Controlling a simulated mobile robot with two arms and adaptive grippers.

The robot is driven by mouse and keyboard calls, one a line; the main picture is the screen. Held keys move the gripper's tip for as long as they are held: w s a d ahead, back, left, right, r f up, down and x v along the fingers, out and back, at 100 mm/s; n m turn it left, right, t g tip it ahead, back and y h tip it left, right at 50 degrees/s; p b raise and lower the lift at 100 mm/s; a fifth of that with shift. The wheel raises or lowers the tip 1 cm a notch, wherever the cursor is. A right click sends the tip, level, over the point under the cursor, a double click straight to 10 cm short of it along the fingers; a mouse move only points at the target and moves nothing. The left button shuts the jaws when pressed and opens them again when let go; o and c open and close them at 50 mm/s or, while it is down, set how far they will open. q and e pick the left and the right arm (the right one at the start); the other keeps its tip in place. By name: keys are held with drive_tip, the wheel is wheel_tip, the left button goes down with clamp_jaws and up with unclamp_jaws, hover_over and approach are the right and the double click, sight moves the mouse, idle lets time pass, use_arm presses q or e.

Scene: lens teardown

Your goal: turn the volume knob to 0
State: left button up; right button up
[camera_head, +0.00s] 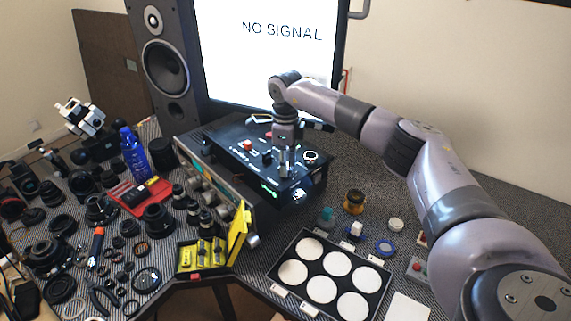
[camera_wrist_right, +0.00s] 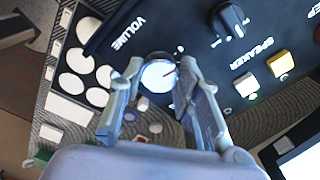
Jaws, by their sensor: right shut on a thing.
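The volume knob (camera_wrist_right: 158,75) shows in the right wrist view as a pale round face with a dark pointer line. It sits by the white VOLUME lettering on a black control panel (camera_wrist_right: 190,30). My right gripper (camera_wrist_right: 160,88) has a finger on either side of the knob and is shut on it. In the head view my right gripper (camera_head: 285,168) reaches down onto the top of the black control box (camera_head: 245,135); the gripper partly hides the panel there. The zero mark is not readable. My left gripper is not in view.
A black knob (camera_wrist_right: 229,18) and a yellow button (camera_wrist_right: 281,63) are near the volume knob. A tray of white discs (camera_head: 275,272) stands in front of the box. A monitor (camera_head: 265,60) and speaker (camera_head: 165,65) stand behind. Lens parts crowd the left.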

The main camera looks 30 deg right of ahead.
drive_tip(key=shift+n, duration=1)
drive_tip(key=o, duration=1.1)
drive_tip(key=shift+o, duration=0.2)
drive_tip(key=shift+r, duration=0.1)
wheel_tip(320, 180, up, 12)
